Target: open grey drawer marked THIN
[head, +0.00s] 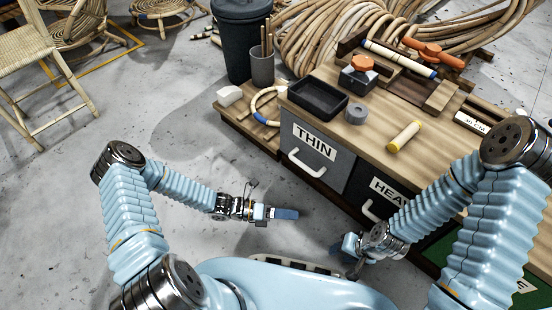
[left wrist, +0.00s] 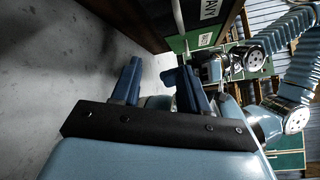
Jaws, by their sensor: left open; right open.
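The grey drawer marked THIN (head: 317,151) is at the left end of the wooden workbench, and its front looks flush with the bench. Its white handle (head: 306,164) sits below the label. My left gripper (head: 286,213) is open and empty over the floor, in front of and below the drawer, apart from the handle. Its two blue fingers also show spread in the left wrist view (left wrist: 158,82). My right gripper (head: 342,248) is open near the bench front by the dark HEAVY drawer (head: 376,190), partly hidden by its own wrist.
A low wooden platform (head: 240,118) with a ring stands left of the bench. The floor (head: 200,240) before the drawer is clear.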

